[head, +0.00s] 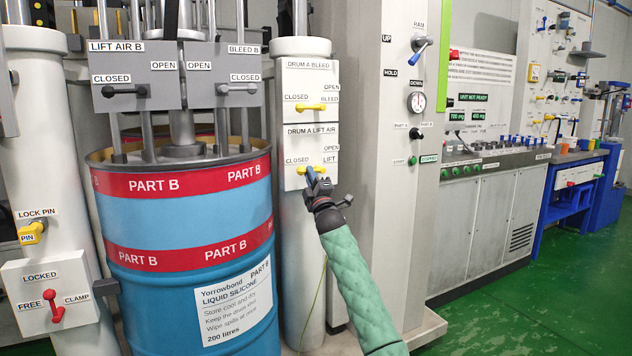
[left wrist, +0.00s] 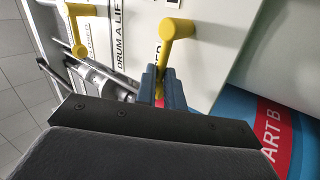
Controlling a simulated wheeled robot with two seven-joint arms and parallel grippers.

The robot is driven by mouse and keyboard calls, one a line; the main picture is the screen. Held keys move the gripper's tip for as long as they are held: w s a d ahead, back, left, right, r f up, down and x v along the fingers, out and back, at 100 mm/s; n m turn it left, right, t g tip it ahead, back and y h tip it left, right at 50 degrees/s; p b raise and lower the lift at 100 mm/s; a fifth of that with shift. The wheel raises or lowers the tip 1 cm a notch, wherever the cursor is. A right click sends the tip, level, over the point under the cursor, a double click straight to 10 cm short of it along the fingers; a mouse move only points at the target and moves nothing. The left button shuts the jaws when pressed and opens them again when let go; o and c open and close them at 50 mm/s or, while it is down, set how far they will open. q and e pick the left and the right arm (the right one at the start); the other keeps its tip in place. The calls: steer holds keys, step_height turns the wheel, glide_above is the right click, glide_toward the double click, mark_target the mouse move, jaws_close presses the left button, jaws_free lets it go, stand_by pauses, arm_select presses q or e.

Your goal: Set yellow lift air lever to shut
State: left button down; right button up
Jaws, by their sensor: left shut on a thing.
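The yellow lift air lever (head: 301,170) is on the lower half of the white DRUM A panel, under the DRUM A LIFT AIR label, with CLOSED at its left and LIFT and OPEN at its right. My left gripper (head: 314,178) is at the lever, its blue fingers covering part of it. In the left wrist view the lever (left wrist: 178,30) stands out from the panel, and my left gripper (left wrist: 160,88) is shut on its lower part. The fingers hide part of the lever, so its exact setting is hard to tell. My right gripper is not in view.
The yellow bleed lever (head: 310,107) sits just above on the same panel. A blue PART B drum (head: 185,215) stands close at left, with grey lever boxes (head: 222,76) over it. A white column (head: 375,200) with gauge rises at right. Green floor (head: 560,285) is clear.

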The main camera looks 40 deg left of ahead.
arm_select(q)
steer(key=shift+s+a+f+n+g+y, duration=0.15)
steer(key=shift+f+n+g+y, duration=0.1)
steer(key=shift+n+g, duration=0.3)
steer(key=shift+s+a+f+n+g+y, duration=0.15)
steer(key=shift+n+g+y, duration=0.1)
steer(key=shift+n+g, duration=0.3)
steer(key=shift+d+f+n+b, duration=0.1)
steer(key=shift+n+b, duration=0.2)
steer(key=c, duration=1.5)
jaws_free()
steer(key=shift+s, duration=0.1)
steer(key=shift+s+r, duration=0.1)
steer(key=shift+r, duration=0.1)
steer(key=shift+w+d, duration=0.1)
steer(key=shift+w, duration=0.15)
